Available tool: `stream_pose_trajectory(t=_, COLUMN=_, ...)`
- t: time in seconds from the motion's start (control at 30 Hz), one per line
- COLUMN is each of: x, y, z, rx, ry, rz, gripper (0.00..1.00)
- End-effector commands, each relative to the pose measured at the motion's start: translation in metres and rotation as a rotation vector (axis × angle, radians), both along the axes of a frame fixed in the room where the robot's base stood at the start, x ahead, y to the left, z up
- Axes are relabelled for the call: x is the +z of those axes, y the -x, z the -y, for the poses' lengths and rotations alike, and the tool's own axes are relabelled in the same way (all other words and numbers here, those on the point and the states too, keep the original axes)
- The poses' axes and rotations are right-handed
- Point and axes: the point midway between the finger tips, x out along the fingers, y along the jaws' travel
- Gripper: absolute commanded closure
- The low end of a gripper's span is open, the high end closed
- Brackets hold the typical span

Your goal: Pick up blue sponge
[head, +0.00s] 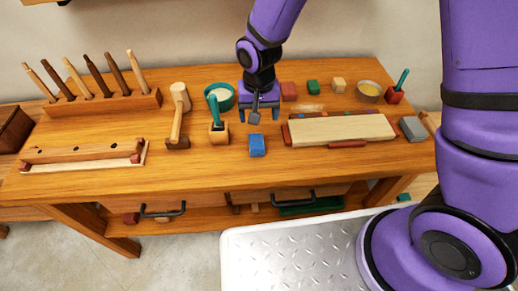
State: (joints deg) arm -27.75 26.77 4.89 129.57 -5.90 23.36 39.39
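The blue sponge (257,146) is a small block near the front middle of the wooden workbench. My gripper (261,115) points down over the bench, behind the sponge in the picture and apart from it. Its two fingers are spread, so it looks open. A small grey flat piece (254,117) shows at the fingers; I cannot tell whether it lies below or belongs to the gripper.
Left of the sponge stand a wooden block with a teal-handled tool (216,122) and a mallet (178,115). A pale board (340,129) lies to the right. The bench front (215,172) is clear.

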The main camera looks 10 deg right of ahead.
Motion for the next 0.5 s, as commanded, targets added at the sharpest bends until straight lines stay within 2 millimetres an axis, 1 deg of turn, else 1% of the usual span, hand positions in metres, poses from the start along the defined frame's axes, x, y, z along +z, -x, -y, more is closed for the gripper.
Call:
stream_pose_trajectory(t=0.03, x=-0.006, y=0.001, z=-0.003, rx=0.0, ry=0.002, rz=-0.006, gripper=0.22)
stream_pose_trajectory(t=0.1, x=-0.011, y=0.002, z=-0.004, rx=-0.002, ry=0.003, rz=-0.009, gripper=0.22)
stream_pose_trajectory(t=0.17, x=-0.017, y=0.002, z=-0.005, rx=-0.002, ry=0.005, rz=-0.012, gripper=0.22)
stream_pose_trajectory(t=0.4, x=-0.05, y=0.002, z=-0.005, rx=-0.002, ry=0.005, rz=-0.012, gripper=0.22)
stream_pose_trajectory(t=0.5, x=-0.06, y=0.002, z=-0.005, rx=-0.002, ry=0.005, rz=-0.011, gripper=0.22)
